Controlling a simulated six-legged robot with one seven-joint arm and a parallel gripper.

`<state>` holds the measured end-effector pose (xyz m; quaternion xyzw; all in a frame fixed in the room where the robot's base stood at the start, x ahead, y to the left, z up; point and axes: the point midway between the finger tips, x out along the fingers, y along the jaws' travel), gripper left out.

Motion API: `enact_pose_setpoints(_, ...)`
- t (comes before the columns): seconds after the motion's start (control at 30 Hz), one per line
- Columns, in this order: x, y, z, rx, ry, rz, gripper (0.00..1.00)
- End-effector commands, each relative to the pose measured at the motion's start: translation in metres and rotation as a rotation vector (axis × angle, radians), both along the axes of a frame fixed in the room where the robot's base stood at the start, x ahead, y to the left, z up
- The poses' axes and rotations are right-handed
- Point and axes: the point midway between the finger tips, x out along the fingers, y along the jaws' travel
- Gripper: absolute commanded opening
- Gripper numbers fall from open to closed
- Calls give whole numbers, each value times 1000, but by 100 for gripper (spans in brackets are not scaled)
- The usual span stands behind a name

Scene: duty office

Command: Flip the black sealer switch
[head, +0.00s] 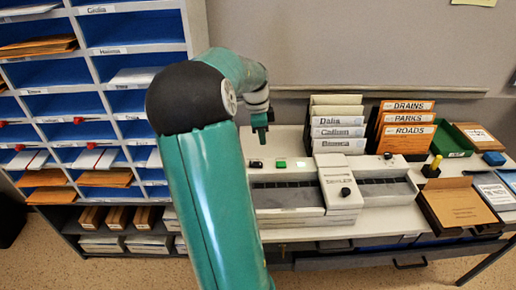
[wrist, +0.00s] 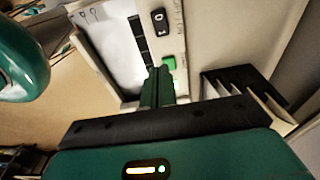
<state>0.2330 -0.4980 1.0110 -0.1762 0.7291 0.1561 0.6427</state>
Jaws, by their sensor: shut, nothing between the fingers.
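The sealer is a long pale machine (head: 290,212) on the table, with dark grey beds on both sides of a raised middle housing. The black switch (head: 255,164) sits at the left end of its back ledge. In the wrist view the black rocker switch (wrist: 159,20) has white marks on its face. A green button (head: 281,164) lies to the right of the switch; it also shows in the wrist view (wrist: 169,62). My gripper (head: 262,136) is shut and empty above the ledge. In the wrist view its fingertips (wrist: 158,74) appear beside the green button, apart from the switch.
White card files (head: 338,132) and orange files (head: 405,130) stand behind the sealer. A black knob (head: 346,192) sits on the middle housing. Blue pigeonholes (head: 60,103) with envelopes fill the left.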

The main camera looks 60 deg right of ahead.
Motion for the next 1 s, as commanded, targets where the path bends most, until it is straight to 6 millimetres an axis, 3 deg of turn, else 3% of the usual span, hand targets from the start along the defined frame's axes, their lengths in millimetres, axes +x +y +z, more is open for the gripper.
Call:
enact_pose_setpoints(0.1,-4,-2,22,-2,-1,0,0)
enact_pose_setpoints(0.3,-8,-4,41,-1,1,2,0)
enact_pose_setpoints(1.0,-6,-2,42,1,-2,8,0)
